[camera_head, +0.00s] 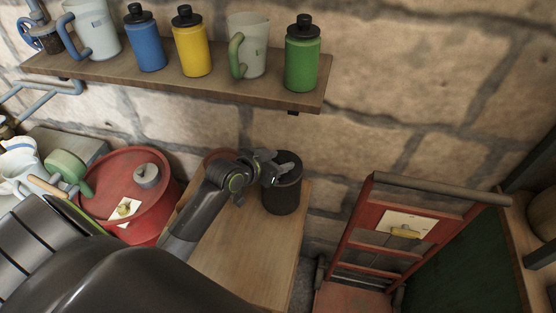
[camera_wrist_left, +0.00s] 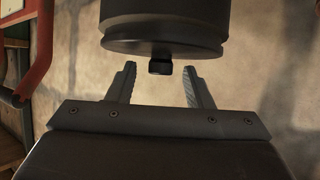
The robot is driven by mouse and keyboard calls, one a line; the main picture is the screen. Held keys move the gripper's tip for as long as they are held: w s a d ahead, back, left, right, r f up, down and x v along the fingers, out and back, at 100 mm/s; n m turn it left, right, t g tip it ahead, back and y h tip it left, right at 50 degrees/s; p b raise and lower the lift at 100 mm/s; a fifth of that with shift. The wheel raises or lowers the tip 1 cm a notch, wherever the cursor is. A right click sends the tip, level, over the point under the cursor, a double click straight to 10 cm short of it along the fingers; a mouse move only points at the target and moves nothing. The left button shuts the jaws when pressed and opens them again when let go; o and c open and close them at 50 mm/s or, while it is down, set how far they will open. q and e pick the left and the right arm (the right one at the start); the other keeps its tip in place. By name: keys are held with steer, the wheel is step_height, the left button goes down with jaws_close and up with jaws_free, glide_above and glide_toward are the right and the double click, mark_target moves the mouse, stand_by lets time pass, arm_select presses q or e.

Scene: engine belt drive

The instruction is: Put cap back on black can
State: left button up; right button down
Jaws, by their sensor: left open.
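The black can (camera_head: 282,190) stands upright on the wooden table, close to the stone wall. My left gripper (camera_head: 272,169) is at its upper left side, and its fingers hide part of the can's top. In the left wrist view the can (camera_wrist_left: 164,22) shows inverted at the top of the picture. A small black knob or neck (camera_wrist_left: 160,67) sticks out from its wide shoulder. The left gripper (camera_wrist_left: 159,85) is open, with its two fingers spread on either side of that small piece, apart from it. I cannot tell whether this piece is the cap. My right gripper is not in view.
A shelf (camera_head: 200,83) above holds blue, yellow and green bottles and several mugs. A red drum (camera_head: 130,183) stands left of the wooden table (camera_head: 245,250). A red hand truck (camera_head: 375,240) is at the right. The table front is clear.

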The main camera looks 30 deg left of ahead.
arm_select(q)
steer(key=v, duration=1.7)
steer(key=shift+s, duration=0.2)
